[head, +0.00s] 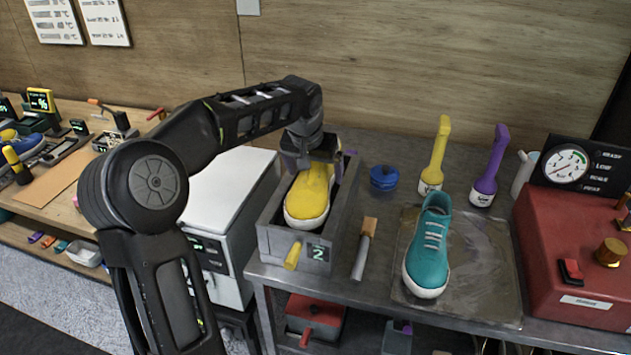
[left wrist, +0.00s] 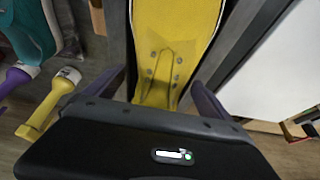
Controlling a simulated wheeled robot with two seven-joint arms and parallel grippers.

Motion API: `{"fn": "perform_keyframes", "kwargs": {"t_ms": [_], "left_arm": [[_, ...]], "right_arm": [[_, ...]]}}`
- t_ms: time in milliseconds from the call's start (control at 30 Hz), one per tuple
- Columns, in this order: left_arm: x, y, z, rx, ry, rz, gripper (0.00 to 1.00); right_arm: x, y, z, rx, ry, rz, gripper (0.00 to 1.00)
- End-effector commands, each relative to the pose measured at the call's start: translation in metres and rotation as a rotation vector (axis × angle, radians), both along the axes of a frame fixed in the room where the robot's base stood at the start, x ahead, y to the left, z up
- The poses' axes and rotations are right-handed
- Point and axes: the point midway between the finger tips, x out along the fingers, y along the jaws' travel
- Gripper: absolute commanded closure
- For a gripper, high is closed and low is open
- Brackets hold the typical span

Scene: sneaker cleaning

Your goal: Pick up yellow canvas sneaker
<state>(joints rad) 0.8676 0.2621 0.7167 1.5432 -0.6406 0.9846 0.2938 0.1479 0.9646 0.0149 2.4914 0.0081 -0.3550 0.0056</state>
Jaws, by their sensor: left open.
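The yellow canvas sneaker (head: 308,196) lies in a grey open-topped box (head: 264,238) marked 2, its white toe pointing toward the front of the bench. My left gripper (head: 311,158) is above the box's far end, over the rear part of the sneaker, pointing down. In the left wrist view the yellow sneaker (left wrist: 172,45) shows between the two open purple-grey fingers (left wrist: 165,100), one on each side. Whether the fingers touch it I cannot tell. The sneaker's heel is hidden by the gripper in the head view. My right gripper does not show.
A teal sneaker (head: 429,245) sits on a dark mat (head: 480,280) to the right. A white appliance (head: 228,190) adjoins the box's left. A red machine (head: 570,250) stands far right.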

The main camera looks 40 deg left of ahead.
Motion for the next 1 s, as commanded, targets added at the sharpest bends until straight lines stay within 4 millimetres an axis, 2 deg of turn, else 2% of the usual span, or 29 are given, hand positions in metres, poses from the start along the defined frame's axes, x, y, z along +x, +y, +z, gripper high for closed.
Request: {"fn": "perform_keyframes", "kwargs": {"t_ms": [500,1000], "left_arm": [[-0.0003,0.0002,0.0001,0.001,0.000,0.000,0.06],[-0.0003,0.0003,0.0002,0.001,0.000,0.000,0.47]], "right_arm": [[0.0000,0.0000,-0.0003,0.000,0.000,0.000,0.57],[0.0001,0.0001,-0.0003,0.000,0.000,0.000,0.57]]}}
